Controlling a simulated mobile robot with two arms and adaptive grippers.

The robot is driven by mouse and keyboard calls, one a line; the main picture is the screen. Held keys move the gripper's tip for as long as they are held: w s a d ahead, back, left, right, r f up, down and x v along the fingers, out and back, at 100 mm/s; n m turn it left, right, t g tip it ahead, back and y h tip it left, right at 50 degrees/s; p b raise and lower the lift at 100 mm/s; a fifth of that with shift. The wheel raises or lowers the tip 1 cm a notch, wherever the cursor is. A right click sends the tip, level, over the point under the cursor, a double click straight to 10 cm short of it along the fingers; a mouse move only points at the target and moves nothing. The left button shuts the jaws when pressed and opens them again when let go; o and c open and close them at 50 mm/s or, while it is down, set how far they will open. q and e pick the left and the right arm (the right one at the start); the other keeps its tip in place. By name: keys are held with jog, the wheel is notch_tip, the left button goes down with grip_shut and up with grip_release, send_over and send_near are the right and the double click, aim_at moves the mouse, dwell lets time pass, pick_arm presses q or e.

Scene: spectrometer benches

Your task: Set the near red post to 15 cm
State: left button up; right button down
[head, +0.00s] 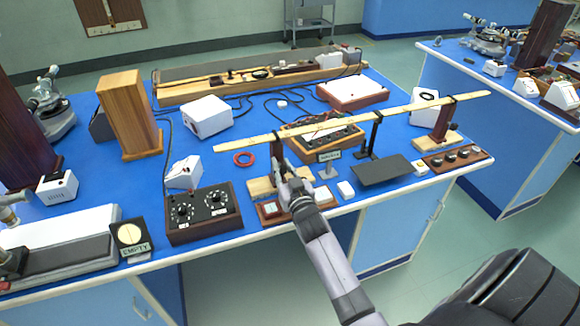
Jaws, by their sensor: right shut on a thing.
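Any scale on the near post is too small to read. My left gripper is out of view.
A black dial box (203,213) and an EMPTY sign (131,238) stand left of my arm. A small sign (329,157), a white block (346,189) and a dark plate (383,170) are close on the right. A red ring (243,159) lies left of the post.

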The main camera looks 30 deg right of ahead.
jog(key=shift+w+a, duration=0.25)
jog(key=shift+a, duration=0.75)
jog(key=c, duration=1.7)
grip_release()
jog(key=shift+d, duration=0.1)
jog(key=shift+o, duration=1.3)
jog(key=v, duration=1.2)
jog(key=shift+f, duration=0.1)
